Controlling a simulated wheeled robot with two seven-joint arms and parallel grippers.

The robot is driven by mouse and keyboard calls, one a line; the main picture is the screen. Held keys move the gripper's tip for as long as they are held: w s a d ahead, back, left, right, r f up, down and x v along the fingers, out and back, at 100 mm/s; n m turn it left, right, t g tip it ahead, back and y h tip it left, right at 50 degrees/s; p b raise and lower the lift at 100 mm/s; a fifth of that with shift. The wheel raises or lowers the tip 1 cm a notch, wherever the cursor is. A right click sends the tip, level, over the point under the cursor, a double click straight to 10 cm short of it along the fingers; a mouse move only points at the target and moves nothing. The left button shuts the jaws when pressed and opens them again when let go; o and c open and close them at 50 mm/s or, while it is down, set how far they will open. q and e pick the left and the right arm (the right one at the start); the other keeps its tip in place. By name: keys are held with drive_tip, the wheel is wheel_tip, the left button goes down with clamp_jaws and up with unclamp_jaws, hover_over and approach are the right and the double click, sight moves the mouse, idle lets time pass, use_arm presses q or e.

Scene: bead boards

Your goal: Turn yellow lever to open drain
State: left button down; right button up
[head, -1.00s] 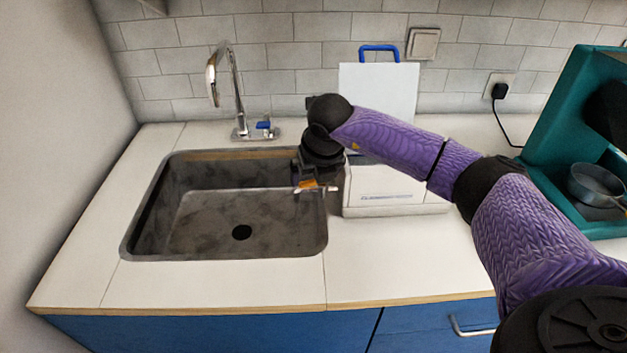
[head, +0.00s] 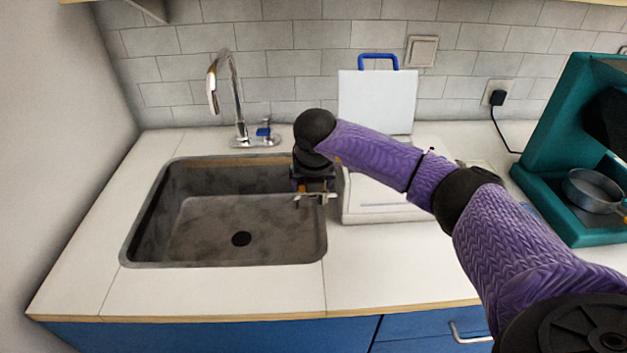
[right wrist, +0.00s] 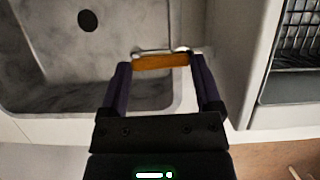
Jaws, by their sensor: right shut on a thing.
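The yellow-orange lever (right wrist: 160,62) is a short bar on a pale metal base at the sink's right rim. My right gripper (right wrist: 160,75) reaches down over that rim, with a finger at each end of the lever, shut on it. In the head view the right gripper (head: 314,199) is at the sink's right edge and hides most of the lever. The round dark drain (head: 241,239) is in the floor of the grey sink (head: 190,235); it also shows in the right wrist view (right wrist: 87,20). I cannot tell whether it is open. My left gripper is out of view.
A chrome faucet (head: 238,95) with a blue handle stands behind the sink. A white board with a blue handle (head: 377,95) and a white box (head: 375,205) are right of the sink. A teal machine (head: 545,150) is far right. The front counter is clear.

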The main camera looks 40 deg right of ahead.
drive_tip(key=shift+m, duration=0.3)
drive_tip(key=o, duration=1)
drive_tip(key=shift+o, duration=0.2)
drive_tip(key=p+v, duration=0.2)
drive_tip(key=v, duration=0.8)
drive_tip(key=shift+a+f, duration=0.1)
